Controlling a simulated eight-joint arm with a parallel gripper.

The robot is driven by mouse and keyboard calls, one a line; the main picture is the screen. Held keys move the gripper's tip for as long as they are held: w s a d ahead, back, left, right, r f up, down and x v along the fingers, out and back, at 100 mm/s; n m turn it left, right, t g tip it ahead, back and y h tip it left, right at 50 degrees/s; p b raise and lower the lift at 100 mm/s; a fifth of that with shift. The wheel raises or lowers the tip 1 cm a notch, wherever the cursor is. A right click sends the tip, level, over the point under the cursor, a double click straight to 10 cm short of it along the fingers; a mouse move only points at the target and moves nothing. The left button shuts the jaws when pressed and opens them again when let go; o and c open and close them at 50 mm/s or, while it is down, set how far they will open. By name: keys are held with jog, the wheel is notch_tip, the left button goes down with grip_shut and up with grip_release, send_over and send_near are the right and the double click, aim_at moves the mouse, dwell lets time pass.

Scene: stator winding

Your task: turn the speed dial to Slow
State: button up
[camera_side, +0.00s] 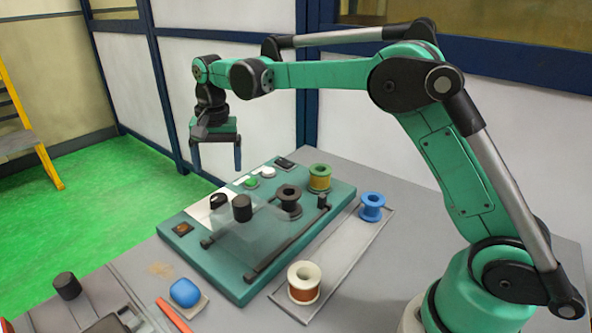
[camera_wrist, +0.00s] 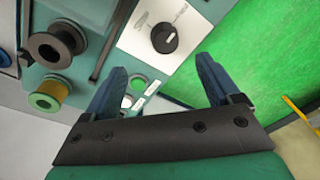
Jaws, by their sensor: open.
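The speed dial is a black round knob (camera_wrist: 165,38) on a white plate (camera_wrist: 140,42), at the top middle of the wrist view. A small pale mark shows on the knob; the lettering on the plate is too small to read surely. In the side view the dial (camera_side: 218,200) sits on the left part of the green machine (camera_side: 185,250). My gripper (camera_side: 217,165) is open and empty, pointing down above the back left edge of the machine. In the wrist view its blue fingers (camera_wrist: 162,64) are spread, apart from the dial.
A clear cover (camera_side: 250,235) with a black cylinder (camera_side: 242,207) lies near the dial. Green (camera_side: 252,183) and white (camera_side: 267,171) buttons sit behind it. Spools stand on the machine (camera_side: 320,177) and on the tray (camera_side: 303,283). Space left of the machine's back edge is free.

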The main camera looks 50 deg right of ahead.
aim_at(218, 197)
jog(key=f, duration=0.1)
jog(key=w+f, duration=0.1)
jog(key=f+m+g, duration=0.1)
jog(key=shift+w+a, duration=0.1)
jog(key=shift+w, duration=0.2)
jog(key=shift+f, duration=2.9)
grip_shut()
